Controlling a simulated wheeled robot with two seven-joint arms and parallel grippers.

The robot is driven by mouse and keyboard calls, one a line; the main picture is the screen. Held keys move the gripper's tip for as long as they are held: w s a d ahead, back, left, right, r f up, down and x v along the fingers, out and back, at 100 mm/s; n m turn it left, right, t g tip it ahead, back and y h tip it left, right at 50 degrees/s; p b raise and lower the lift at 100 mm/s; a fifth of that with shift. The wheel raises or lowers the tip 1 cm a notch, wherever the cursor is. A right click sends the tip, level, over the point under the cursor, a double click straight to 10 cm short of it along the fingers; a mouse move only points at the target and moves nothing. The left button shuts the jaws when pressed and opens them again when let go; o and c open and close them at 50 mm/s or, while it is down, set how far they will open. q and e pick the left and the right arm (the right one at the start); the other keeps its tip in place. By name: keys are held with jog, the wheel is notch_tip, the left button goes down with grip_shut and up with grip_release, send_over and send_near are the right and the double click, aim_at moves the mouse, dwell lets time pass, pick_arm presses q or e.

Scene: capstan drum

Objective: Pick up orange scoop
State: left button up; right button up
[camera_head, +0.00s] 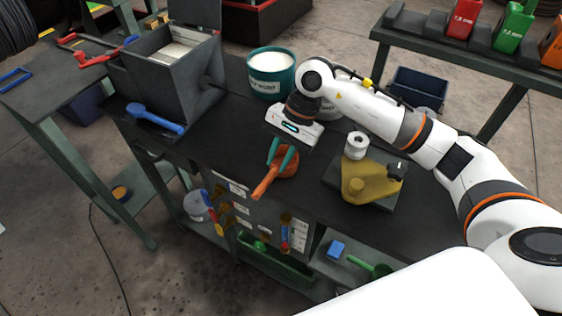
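The orange scoop (265,184) lies on the dark bench top near its front edge. Its round bowl is at the back and its handle points toward the front left. My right gripper (281,160) reaches in from the right and points down over the scoop's bowl. Its two teal fingers stand apart with a gap between them, and they partly cover the bowl. I cannot tell whether the fingertips touch the scoop. My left gripper is not in view.
A teal bucket (271,83) of white material stands behind the gripper. A grey hopper box (180,75) and a blue scoop (155,119) are to the left. A yellow device (368,182) on a plate stands close on the right. Bench top left of the orange scoop is clear.

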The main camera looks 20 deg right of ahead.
aim_at(269, 177)
jog(key=shift+x, duration=0.85)
jog(key=p+x, duration=0.1)
jog(key=x, duration=0.1)
jog(key=p+x, duration=0.2)
jog(key=x, duration=0.1)
jog(key=shift+a+r, duration=0.15)
jog(key=shift+a, duration=0.1)
jog(key=shift+f, duration=0.25)
grip_shut()
